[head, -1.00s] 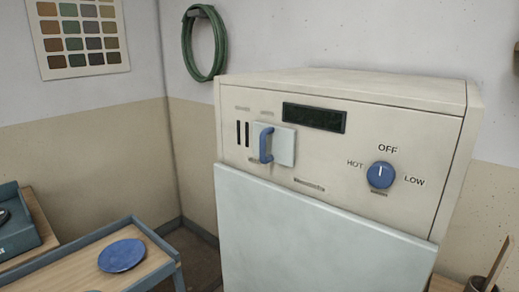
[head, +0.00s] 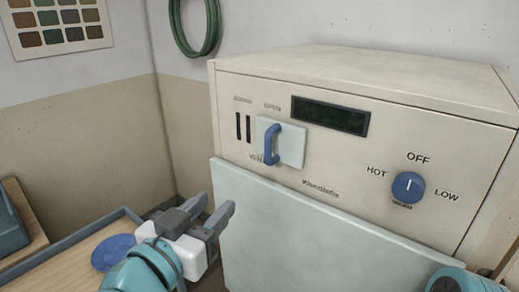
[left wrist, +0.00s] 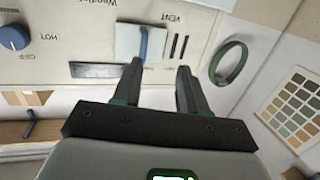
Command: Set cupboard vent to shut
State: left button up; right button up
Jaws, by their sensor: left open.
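The cupboard vent is a pale square sliding plate (head: 292,148) with a blue upright handle (head: 270,144) on the cream cabinet front. Two dark slots (head: 243,128) show uncovered to its left. The plate sits under the right of two small labels, which seems to read OPEN; the left label is too blurred to read. My left gripper (head: 216,208) is open and empty, below and left of the handle, apart from it. The left wrist view is upside down; there the open jaws (left wrist: 160,68) point at the panel near the handle (left wrist: 143,43). My right gripper is out of view.
A blue dial (head: 408,187) marked HOT, OFF and LOW is right of the vent, below a dark display (head: 330,115). A pale door panel (head: 300,230) stands out below. A tray (head: 60,250) with a blue disc (head: 112,252) is at lower left.

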pick_arm(q)
notch_tip(320, 180, up, 3)
jog(key=s+h, duration=0.1)
jog(key=s, duration=0.1)
jog(key=p, duration=0.2)
send_near(267, 150)
jog(key=shift+m, duration=0.3)
jog(key=x, duration=0.7)
jog(key=shift+w+f, duration=0.1)
jog(key=shift+w, duration=0.3)
jog(key=shift+w+d, duration=0.15)
jog(key=shift+w, duration=0.1)
jog(key=shift+s+d, duration=0.15)
jog(key=shift+w, duration=0.2)
jog(key=shift+c, duration=0.2)
grip_shut()
